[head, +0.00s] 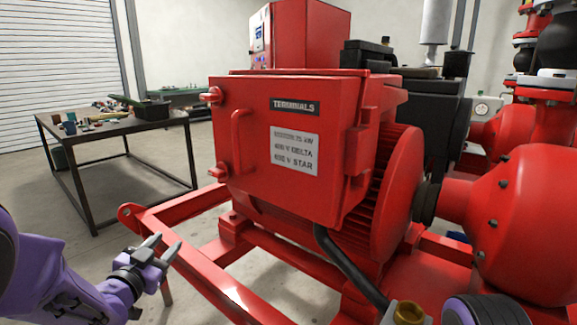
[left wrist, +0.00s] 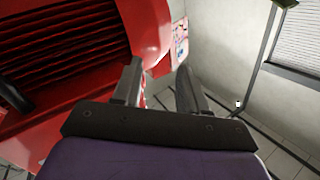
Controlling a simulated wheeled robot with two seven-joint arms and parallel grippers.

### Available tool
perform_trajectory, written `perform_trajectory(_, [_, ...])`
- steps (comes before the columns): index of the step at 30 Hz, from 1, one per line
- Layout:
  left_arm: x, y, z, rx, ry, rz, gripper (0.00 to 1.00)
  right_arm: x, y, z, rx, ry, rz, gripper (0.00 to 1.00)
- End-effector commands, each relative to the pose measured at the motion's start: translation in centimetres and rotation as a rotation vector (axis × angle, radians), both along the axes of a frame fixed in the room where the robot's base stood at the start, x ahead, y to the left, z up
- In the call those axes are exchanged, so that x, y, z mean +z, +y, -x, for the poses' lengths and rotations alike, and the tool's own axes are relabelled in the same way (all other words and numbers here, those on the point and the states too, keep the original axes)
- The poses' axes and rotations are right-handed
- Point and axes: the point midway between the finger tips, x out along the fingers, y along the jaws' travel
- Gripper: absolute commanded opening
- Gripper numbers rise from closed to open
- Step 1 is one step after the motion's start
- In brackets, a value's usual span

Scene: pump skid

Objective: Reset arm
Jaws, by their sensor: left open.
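My left gripper (head: 163,250) is at the lower left of the head view, at the end of my purple arm. Its two fingers are apart with nothing between them, in front of the red skid frame (head: 190,275) and left of the motor. In the left wrist view the open fingers (left wrist: 158,85) show against the red machine and the pale wall. The red terminal box (head: 235,170) is shut, with a handle (head: 237,142) on its door, and stands apart from the gripper. At the bottom right of the head view, a purple and dark part of mine shows; no right gripper fingers are visible.
A dark table (head: 100,130) with tools and a black bin (head: 152,110) stands at the back left. The finned motor (head: 397,190) and red pump casing (head: 525,220) fill the right. A black cable (head: 345,265) runs below the box. Floor between table and skid is clear.

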Motion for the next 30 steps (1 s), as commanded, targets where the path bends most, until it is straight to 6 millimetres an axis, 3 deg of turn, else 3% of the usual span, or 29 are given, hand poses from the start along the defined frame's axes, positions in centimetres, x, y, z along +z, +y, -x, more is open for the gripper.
perform_trajectory(1, [-4.8, 0.5, 1.1, 0.074, 0.100, 0.118, 0.43, 0.0, 0.0, 0.0, 0.000, 0.000, 0.000, 0.00])
perform_trajectory(3, [-10.7, 1.2, 3.4, 0.190, 0.224, 0.265, 0.43, 0.0, 0.0, 0.0, 0.000, -0.001, 0.001, 0.00])
perform_trajectory(5, [-15.6, 1.6, 5.9, 0.293, 0.326, 0.367, 0.43, 0.0, 0.0, 0.0, 0.000, 0.000, 0.000, 0.00])
perform_trajectory(6, [-18.7, 1.8, 7.9, 0.363, 0.392, 0.425, 0.43, 0.0, 0.0, 0.0, 0.000, 0.000, 0.000, 0.00])
perform_trajectory(9, [-25.5, 2.1, 13.7, 0.535, 0.549, 0.526, 0.43, 0.0, 0.0, 0.0, 0.000, 0.000, 0.000, 0.00])
perform_trajectory(12, [-30.6, 2.1, 19.8, 0.680, 0.686, 0.569, 0.43, 0.0, 0.0, 0.0, 0.000, 0.000, 0.000, 0.00])
perform_trajectory(15, [-34.0, 1.9, 25.2, 0.783, 0.802, 0.567, 0.43, 0.0, 0.0, 0.0, 0.000, 0.000, 0.000, 0.00])
perform_trajectory(23, [-39.7, 0.6, 37.6, 0.907, 1.081, 0.505, 0.43, 0.0, 0.0, 0.0, 0.000, 0.000, 0.000, 0.00])
perform_trajectory(24, [-38.5, 0.6, 38.4, 0.913, 1.097, 0.496, 0.43, 1.5, 0.0, 0.0, 0.000, 0.000, 0.000, 0.00])
perform_trajectory(25, [-36.5, 0.6, 38.0, 0.909, 1.089, 0.501, 0.43, 3.3, 0.0, 0.0, 0.000, 0.001, -0.001, 0.00])
perform_trajectory(30, [-31.1, 0.6, 37.8, 0.907, 1.086, 0.500, 0.43, 8.7, 0.0, 0.0, 0.000, -0.001, 0.000, 0.00])
